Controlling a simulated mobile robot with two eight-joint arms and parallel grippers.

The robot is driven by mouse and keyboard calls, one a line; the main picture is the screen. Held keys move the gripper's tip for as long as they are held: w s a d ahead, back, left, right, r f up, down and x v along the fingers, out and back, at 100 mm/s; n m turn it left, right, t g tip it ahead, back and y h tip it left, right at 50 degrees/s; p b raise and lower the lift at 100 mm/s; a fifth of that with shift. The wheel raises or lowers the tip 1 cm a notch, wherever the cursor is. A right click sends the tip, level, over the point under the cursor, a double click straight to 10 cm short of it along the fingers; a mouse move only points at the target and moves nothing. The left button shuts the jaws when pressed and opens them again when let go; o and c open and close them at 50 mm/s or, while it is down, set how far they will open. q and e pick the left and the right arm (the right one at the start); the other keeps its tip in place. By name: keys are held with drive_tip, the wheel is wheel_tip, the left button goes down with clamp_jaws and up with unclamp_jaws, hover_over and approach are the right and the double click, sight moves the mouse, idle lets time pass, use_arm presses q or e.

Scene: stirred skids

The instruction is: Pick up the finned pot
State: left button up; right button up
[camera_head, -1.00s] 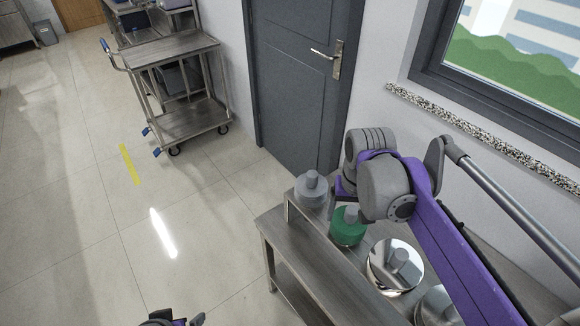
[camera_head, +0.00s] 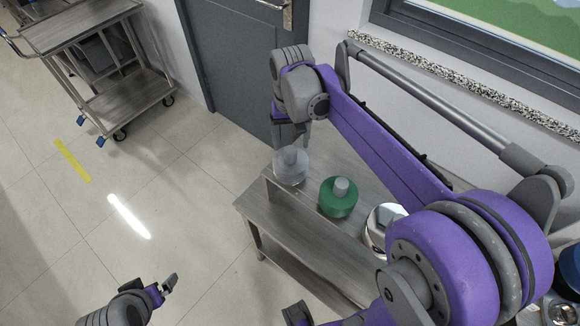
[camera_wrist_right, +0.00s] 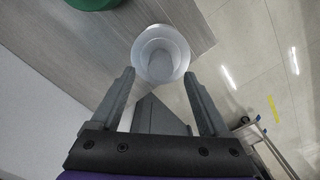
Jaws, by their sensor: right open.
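A green pot (camera_head: 338,198) stands beside the grey one, and a shiny silver pot (camera_head: 378,222) is further along, partly hidden by my right arm. A steel cart (camera_head: 115,100) stands far left. Open floor lies between.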

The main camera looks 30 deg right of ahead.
sight(291, 150)
wheel_tip(291, 150, down, 5)
drive_tip(key=shift+f, duration=0.1)
drive_tip(key=shift+a, duration=0.1)
drive_tip(key=shift+c, duration=0.3)
clamp_jaws()
idle(1.1)
